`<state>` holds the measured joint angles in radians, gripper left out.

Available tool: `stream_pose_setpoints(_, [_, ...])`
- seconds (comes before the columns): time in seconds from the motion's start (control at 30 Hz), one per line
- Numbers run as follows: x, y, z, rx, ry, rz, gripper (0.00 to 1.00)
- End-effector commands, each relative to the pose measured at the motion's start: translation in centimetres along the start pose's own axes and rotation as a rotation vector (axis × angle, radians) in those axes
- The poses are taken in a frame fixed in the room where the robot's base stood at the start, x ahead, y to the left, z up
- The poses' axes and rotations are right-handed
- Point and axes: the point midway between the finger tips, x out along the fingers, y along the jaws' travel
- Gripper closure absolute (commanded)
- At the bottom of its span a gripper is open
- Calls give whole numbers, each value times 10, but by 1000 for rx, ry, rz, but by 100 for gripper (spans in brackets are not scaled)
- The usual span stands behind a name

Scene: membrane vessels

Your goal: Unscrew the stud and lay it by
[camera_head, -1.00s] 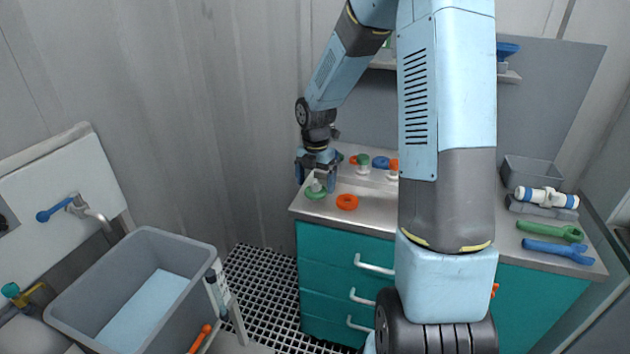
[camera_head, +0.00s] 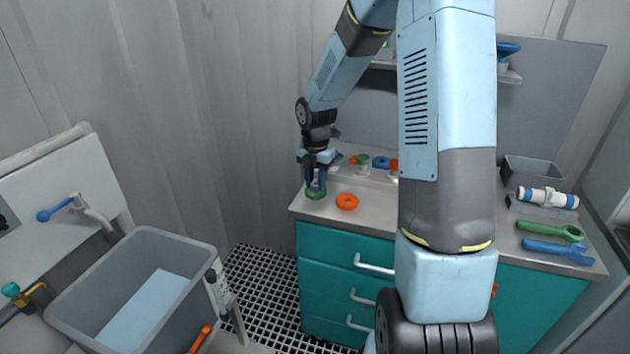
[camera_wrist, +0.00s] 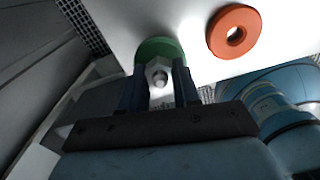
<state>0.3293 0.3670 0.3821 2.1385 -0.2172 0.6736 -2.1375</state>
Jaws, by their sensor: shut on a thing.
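The stud (camera_wrist: 159,78) is a light metal piece with a rounded end, standing at the green round base (camera_wrist: 160,48) in the wrist view. My gripper (camera_wrist: 160,86) is shut on the stud, with one dark blue finger on each side of it. In the head view my gripper (camera_head: 316,186) points down over the green base (camera_head: 315,194) at the left end of the counter.
An orange ring (camera_head: 347,202) lies just right of the green base. Behind are small coloured fittings (camera_head: 363,160). A grey bin (camera_head: 532,172), a white and blue cylinder (camera_head: 547,198), a green wrench (camera_head: 552,231) and a blue wrench (camera_head: 558,250) are at the right. The counter front is bare.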

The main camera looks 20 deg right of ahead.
Motion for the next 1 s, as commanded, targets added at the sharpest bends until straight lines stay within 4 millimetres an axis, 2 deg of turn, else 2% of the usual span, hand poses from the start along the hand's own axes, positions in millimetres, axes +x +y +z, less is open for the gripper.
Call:
stream_pose_setpoints(0.13, [-1, 2, 0, -41, -1, 4, 100])
stream_pose_setpoints(0.27, [0, 2, 0, -187, -1, 5, 100])
stream_pose_setpoints(1.0, [-21, 1, 0, -173, -2, 2, 100])
